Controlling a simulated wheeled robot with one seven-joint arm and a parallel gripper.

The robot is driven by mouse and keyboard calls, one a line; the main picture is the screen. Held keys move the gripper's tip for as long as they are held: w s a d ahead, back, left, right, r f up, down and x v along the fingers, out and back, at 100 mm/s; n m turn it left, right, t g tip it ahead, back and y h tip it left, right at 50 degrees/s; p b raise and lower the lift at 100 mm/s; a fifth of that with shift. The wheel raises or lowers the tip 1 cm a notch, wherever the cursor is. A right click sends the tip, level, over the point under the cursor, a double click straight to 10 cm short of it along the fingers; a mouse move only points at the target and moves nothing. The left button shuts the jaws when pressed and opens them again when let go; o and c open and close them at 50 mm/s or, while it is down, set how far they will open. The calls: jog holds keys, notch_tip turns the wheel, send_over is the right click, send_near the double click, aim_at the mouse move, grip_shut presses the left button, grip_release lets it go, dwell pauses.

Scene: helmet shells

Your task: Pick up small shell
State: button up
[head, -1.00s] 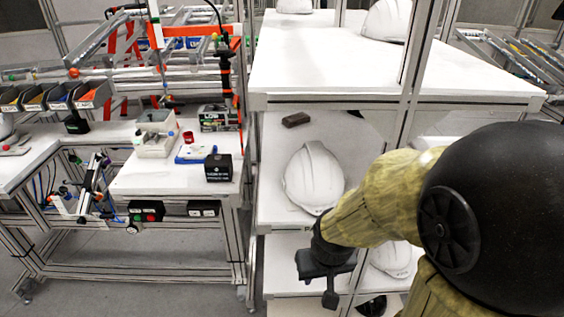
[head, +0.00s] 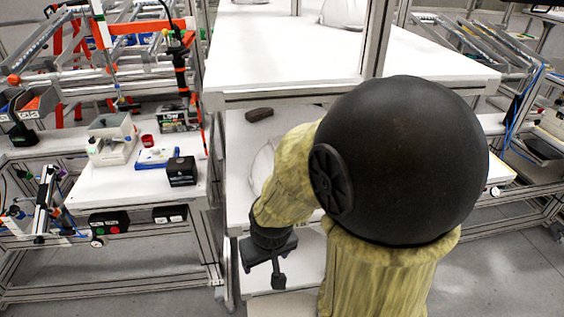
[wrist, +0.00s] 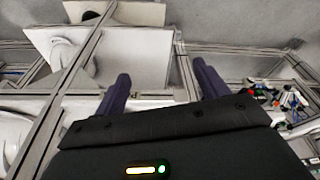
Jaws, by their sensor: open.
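White helmet shells stand on the shelf rack. One shell (head: 262,163) is on the middle shelf in the head view, mostly hidden behind my arm. Another shell (head: 342,13) is on the top shelf, cut by the picture's upper edge. In the wrist view one white shell (wrist: 65,52) lies on a shelf at upper left, and another white shape (wrist: 12,135) shows at the left edge. I cannot tell which is the small shell. My gripper (wrist: 160,76) is open and empty, apart from the shells. In the head view it hangs low, in front of the rack.
The rack has metal posts (head: 378,45) and a wide top shelf (head: 285,60). At left is a workbench with a black box (head: 182,171) and a blue tray (head: 157,158). Floor is clear at lower right.

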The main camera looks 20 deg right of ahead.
jog(key=w+d+n+t+y+p, duration=0.25)
jog(key=w+d+t+p, duration=0.4)
jog(key=w+p, duration=0.55)
jog(key=s+d+r+m+t+h+p, duration=0.3)
jog(key=d+r+m+t+h+p, duration=0.1)
jog(key=d+r+t+p, duration=0.3)
jog(key=shift+d+r+m+t+h+p, duration=0.35)
jog(key=shift+r+t+h+p, duration=0.4)
jog(key=shift+p, duration=0.3)
jog(key=shift+w, duration=0.15)
